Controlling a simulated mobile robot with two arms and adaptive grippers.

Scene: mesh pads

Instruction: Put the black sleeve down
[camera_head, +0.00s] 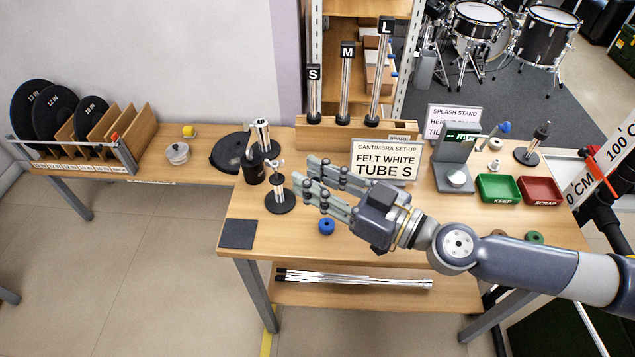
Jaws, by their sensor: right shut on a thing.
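My right gripper (311,182) reaches in from the right over the middle of the table, its fingers pointing left. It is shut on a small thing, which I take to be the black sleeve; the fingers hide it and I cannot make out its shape. Just left of the fingertips a short metal post stands upright on a round black base (280,203). A flat dark square pad (238,234) lies bare at the table's front left corner. My left gripper is not in view.
A black cup (253,172) and chrome post (263,138) stand behind the short post. Green (497,189) and red (541,191) trays are at right. The front left tabletop is mostly clear.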

